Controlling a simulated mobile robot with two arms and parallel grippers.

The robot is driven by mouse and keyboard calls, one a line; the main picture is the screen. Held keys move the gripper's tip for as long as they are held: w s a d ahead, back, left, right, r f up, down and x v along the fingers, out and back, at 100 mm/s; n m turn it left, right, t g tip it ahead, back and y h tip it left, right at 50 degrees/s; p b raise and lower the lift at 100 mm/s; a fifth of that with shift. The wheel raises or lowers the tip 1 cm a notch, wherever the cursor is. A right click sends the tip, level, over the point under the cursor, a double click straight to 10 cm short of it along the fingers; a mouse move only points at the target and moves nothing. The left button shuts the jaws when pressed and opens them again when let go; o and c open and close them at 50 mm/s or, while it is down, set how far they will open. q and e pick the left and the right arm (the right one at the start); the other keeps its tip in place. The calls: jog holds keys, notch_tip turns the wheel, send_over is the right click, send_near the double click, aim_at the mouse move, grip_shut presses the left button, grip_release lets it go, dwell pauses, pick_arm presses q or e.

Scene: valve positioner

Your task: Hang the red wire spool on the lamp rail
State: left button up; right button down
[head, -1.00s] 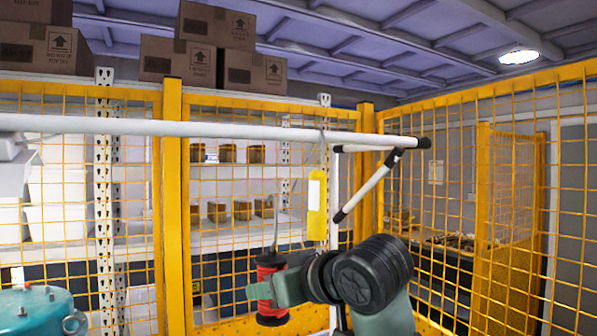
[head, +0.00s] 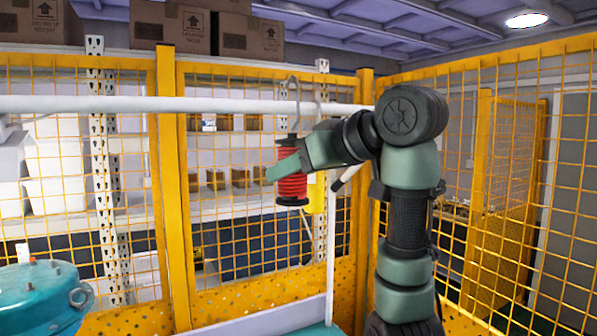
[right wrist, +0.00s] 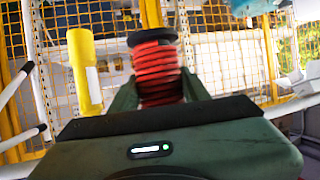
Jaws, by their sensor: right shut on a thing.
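The red wire spool (head: 292,188) has black flanges and hangs upright in my right gripper (head: 288,168), which is shut on it. A grey wire hook (head: 294,88) rises from the spool. The hook's curved top stands above the white lamp rail (head: 225,104), crossing it in the head view. I cannot tell whether the hook rests on the rail or is just in front of it. In the right wrist view the spool (right wrist: 157,70) sits between the fingers; its hook is hidden there. My left gripper is not in view.
A yellow item (head: 317,195) hangs close right of the spool; it also shows in the right wrist view (right wrist: 84,70). My right arm hides the rail's right end. Yellow mesh fencing (head: 168,200) stands behind. A teal tank (head: 40,298) is at lower left.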

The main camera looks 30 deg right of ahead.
jog(key=shift+w+a+r, duration=0.1)
jog(key=shift+w+a, duration=0.05)
jog(key=shift+w, duration=0.55)
jog(key=w+f+p, duration=0.2)
jog(key=w, duration=0.7)
jog(key=shift+w+f+p, duration=0.15)
jog(key=shift+w+p, duration=0.05)
jog(key=shift+p, duration=0.15)
jog(key=c, duration=0.6)
grip_release()
jog(key=shift+s, duration=0.1)
